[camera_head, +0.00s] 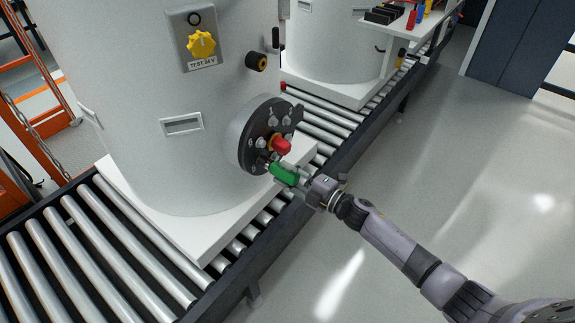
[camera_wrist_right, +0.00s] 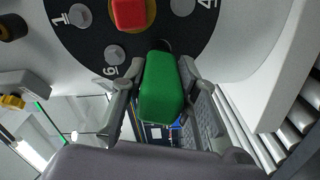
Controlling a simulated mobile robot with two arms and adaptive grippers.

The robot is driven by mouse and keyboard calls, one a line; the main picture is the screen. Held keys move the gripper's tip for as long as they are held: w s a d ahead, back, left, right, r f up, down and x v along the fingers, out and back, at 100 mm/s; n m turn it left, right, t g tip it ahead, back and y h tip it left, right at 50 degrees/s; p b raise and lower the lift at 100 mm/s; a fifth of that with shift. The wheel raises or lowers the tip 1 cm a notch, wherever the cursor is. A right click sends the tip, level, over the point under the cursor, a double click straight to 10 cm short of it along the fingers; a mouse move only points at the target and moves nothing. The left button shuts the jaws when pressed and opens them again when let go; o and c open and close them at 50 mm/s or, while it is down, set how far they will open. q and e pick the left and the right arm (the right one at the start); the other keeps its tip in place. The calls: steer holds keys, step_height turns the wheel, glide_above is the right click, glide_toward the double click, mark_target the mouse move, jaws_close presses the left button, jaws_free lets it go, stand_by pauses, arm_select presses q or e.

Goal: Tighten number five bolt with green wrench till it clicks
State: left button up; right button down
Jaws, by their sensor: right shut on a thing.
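My right gripper (camera_head: 300,184) is shut on the green wrench (camera_head: 284,174) beside the tank's round black flange (camera_head: 262,122). In the right wrist view, its fingers grip both sides of the green handle (camera_wrist_right: 162,92). The wrench's dark head (camera_wrist_right: 161,46) is at the flange rim, between the numbers 6 and 4. The number five bolt and its label are not visible; the wrench covers that spot, so I cannot tell whether its head is seated. A bolt (camera_wrist_right: 114,54) shows by number 6. My left gripper is out of view.
A red knob (camera_head: 281,145) sticks out of the flange centre, just above the wrench. The white tank (camera_head: 150,160) stands on a roller conveyor (camera_head: 75,275). A second tank (camera_head: 330,45) stands behind. The grey floor (camera_head: 470,180) at right is open.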

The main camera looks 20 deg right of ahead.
stand_by(0.4)
steer(key=shift+f+n+b, duration=0.15)
steer(key=shift+n+b, duration=0.35)
arm_select(q)
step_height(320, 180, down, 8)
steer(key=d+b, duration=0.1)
steer(key=b, duration=0.7)
arm_select(e)
steer(key=n, duration=1.1)
steer(key=shift+s+d+f+n, duration=0.1)
steer(key=shift+f+n, duration=0.1)
steer(key=shift+n, duration=0.1)
steer(key=shift+r+n, duration=0.35)
steer(key=shift+n, duration=0.75)
steer(key=n+b, duration=0.3)
steer(key=n, duration=0.3)
steer(key=shift+r, duration=0.1)
steer(key=shift+r+n, duration=0.1)
steer(key=shift+n, duration=0.4)
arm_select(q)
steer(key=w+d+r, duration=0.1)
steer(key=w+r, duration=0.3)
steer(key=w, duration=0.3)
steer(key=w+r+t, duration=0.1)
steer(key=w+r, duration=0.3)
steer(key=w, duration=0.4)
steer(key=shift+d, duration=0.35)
